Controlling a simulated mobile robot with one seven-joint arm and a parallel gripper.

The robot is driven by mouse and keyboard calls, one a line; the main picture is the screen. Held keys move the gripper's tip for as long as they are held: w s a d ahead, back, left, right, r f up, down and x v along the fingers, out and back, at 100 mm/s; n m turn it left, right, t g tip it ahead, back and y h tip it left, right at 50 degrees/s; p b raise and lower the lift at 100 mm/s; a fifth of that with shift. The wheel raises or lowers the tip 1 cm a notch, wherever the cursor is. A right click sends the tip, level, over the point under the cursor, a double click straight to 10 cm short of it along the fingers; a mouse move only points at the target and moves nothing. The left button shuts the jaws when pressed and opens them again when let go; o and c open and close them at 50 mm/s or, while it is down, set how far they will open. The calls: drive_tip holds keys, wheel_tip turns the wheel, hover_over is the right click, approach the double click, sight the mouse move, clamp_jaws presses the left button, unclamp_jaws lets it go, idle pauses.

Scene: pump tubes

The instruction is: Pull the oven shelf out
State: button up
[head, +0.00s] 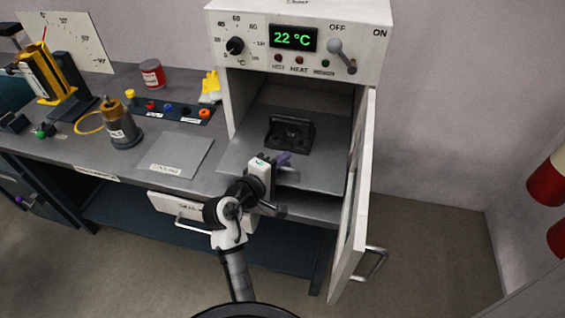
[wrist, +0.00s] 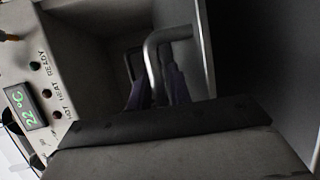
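The grey oven shelf (head: 245,152) lies flat inside the open white oven (head: 300,40). A black slotted holder (head: 290,133) stands on it. My gripper (head: 284,160), with purple fingers, is at the shelf's front edge, just in front of the holder. In the wrist view, a bent grey metal bar, seemingly the shelf handle (wrist: 165,40), runs down to the purple fingers of my gripper (wrist: 157,90). One finger shows on each side of the bar. I cannot tell whether they press on it. My wrist hides part of the shelf front.
The oven door (head: 352,220) hangs open on the right, close to my arm, with its handle (head: 374,264) outward. A drawer (head: 175,204) sits below.

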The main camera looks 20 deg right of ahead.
drive_tip(key=b+v, duration=0.2)
drive_tip(key=v, duration=1.2)
drive_tip(key=shift+d, duration=0.1)
